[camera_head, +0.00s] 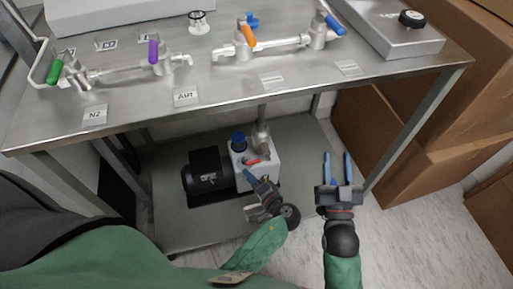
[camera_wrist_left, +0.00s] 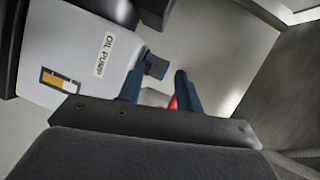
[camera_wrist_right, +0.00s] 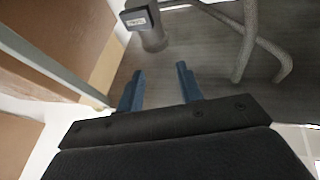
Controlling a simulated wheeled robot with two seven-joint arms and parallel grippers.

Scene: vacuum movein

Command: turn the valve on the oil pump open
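The oil pump (camera_head: 267,180) is a white box joined to a black motor on the lower shelf. Its valve has a small red handle (camera_head: 253,161). My left gripper (camera_head: 246,174) is at the pump, just in front of the handle. In the left wrist view its fingers (camera_wrist_left: 158,92) are apart, with part of the red handle (camera_wrist_left: 173,103) between them, close to the right finger. The lower part of the handle is hidden by the gripper. A pump label (camera_wrist_left: 104,54) shows there. My right gripper (camera_head: 337,167) is open and empty, right of the pump.
The steel tabletop (camera_head: 225,82) above carries valves with green, purple, orange and blue handles. A table leg (camera_head: 408,138) and cardboard boxes (camera_head: 385,150) stand to the right. A blue-and-black cap (camera_head: 238,141) is on the pump. Floor is clear at lower right.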

